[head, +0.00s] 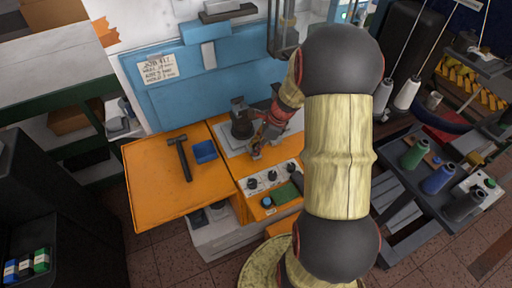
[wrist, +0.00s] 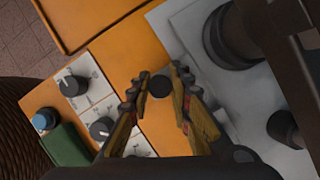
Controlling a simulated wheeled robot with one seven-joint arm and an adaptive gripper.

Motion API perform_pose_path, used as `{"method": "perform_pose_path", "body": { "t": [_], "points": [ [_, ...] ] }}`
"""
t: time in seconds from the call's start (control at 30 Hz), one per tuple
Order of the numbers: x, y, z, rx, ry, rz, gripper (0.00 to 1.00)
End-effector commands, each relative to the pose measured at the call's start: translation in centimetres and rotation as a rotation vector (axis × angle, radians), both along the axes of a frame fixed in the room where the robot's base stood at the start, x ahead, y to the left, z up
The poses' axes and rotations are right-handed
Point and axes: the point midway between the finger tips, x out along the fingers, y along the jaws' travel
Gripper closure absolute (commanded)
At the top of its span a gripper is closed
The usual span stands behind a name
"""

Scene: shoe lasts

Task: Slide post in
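My gripper (wrist: 160,82) is above the front edge of the orange bench, its two ridged fingers pointing down. A short dark round piece, which looks like the post (wrist: 160,86), sits between the fingertips and appears to touch both. I see it almost end-on, so its length is hidden. In the head view my gripper (head: 258,143) is beside a dark upright machine part (head: 241,122) on a pale plate (head: 229,145); the dark part also shows in the wrist view (wrist: 232,40). No hole for the post can be made out.
A panel with black knobs (head: 252,183), a blue button (head: 267,202) and a green block (head: 285,194) lies in front of my gripper. A hammer (head: 181,158) and blue tray (head: 205,151) rest on the orange bench (head: 150,190). A blue backboard (head: 185,95) stands behind.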

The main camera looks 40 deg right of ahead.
Motion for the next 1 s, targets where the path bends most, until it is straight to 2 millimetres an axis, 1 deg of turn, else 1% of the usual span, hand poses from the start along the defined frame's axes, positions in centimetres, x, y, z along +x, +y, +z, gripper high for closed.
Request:
{"method": "perform_pose_path", "body": {
  "t": [0.07, 0.3, 0.83, 0.93, 1.0],
  "points": [
    [0.0, 0.0, 0.0, -0.001, -0.001, 0.0, 0.86],
    [0.0, 0.0, 0.0, -0.001, -0.001, 0.0, 1.0],
    [0.0, -0.1, 0.0, -0.001, -0.001, 0.0, 1.0],
    [-0.1, -0.6, 0.1, -0.001, -0.001, -0.003, 1.0],
    [-0.4, -1.4, 0.1, -0.001, 0.0, -0.004, 1.0]
  ]
}}
